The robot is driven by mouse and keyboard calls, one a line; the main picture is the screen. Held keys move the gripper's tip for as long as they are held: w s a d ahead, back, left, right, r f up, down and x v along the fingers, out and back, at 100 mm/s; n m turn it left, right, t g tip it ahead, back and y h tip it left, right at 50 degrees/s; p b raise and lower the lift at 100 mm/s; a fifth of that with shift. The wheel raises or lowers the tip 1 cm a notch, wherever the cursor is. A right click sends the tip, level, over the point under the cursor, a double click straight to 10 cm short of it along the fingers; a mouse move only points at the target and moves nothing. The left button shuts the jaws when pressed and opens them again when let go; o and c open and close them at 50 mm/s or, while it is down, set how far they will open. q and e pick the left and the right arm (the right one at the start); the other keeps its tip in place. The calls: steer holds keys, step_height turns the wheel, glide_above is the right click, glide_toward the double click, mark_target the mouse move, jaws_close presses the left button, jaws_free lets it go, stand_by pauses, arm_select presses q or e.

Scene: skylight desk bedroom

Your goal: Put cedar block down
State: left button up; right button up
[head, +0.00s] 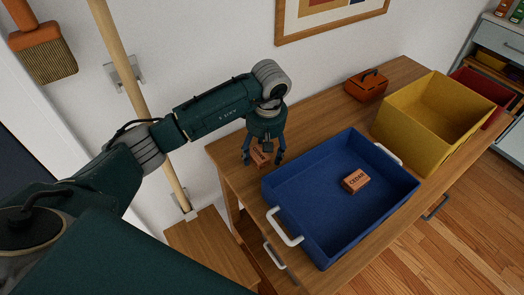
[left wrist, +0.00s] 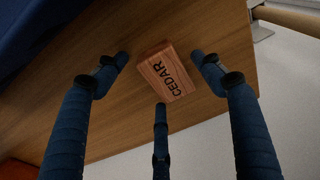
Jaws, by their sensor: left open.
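A reddish wooden block marked CEDAR (left wrist: 165,75) lies on the bare desk top, between the spread fingers of my left gripper (head: 263,158). In the head view this block (head: 260,154) is partly hidden by the fingers. The left gripper is open and points down over it; in the left wrist view its fingers (left wrist: 160,62) stand apart around the block, with gaps visible. A second block marked CEDAR (head: 355,181) lies inside the blue tray. My right gripper is not in view.
The blue tray (head: 300,235) with white handles stands just right of my left gripper. A yellow bin (head: 412,135), a red bin (head: 472,85) and an orange-brown lidded box (head: 366,86) stand farther along the desk. The wall is close behind.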

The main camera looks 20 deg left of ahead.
mark_target(265, 156)
arm_select(q)
steer(key=shift+r, duration=0.1)
steer(key=shift+r+p, duration=0.35)
steer(key=shift+p, duration=0.05)
step_height(265, 156, up, 11)
steer(key=d+p, duration=0.1)
steer(key=p, duration=0.5)
steer(key=shift+s+r, duration=0.15)
steer(key=shift+s, duration=0.25)
steer(key=shift+d, duration=0.1)
